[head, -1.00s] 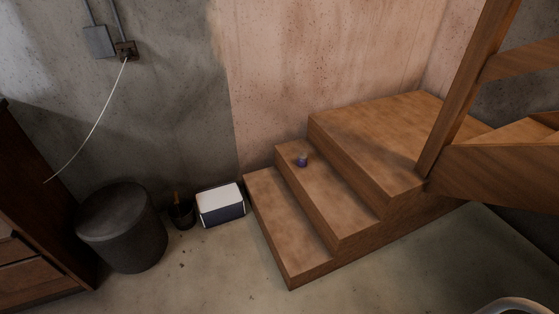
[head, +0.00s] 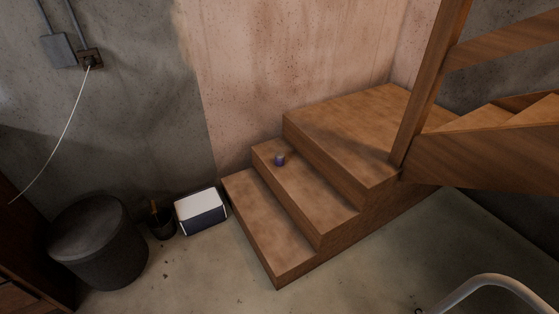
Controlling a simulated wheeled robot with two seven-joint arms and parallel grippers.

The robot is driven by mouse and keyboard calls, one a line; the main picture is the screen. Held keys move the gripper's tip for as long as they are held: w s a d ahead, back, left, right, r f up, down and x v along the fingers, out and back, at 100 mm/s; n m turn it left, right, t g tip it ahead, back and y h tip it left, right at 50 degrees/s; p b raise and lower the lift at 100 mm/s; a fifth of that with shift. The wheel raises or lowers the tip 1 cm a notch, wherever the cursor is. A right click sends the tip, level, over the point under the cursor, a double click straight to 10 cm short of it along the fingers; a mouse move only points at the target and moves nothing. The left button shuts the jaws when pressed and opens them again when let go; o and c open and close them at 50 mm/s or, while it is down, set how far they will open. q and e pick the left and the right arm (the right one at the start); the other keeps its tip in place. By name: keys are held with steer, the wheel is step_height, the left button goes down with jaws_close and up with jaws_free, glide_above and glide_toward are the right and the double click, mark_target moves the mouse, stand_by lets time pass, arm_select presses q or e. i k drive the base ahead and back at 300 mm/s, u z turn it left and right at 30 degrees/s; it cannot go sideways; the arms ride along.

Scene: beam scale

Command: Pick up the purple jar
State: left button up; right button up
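A small purple jar (head: 280,160) with a paler top stands on the second step of the wooden stairs (head: 318,205), towards the step's wall end. It looks upright and nothing touches it. Neither of my grippers shows in the head view.
A curved pale metal rail (head: 490,283) is at the bottom right. The floor before the stairs is clear.

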mark_target(278, 162)
steer(key=u, duration=1.5)
steer(key=i, duration=1.7)
steer(key=z, duration=3.35)
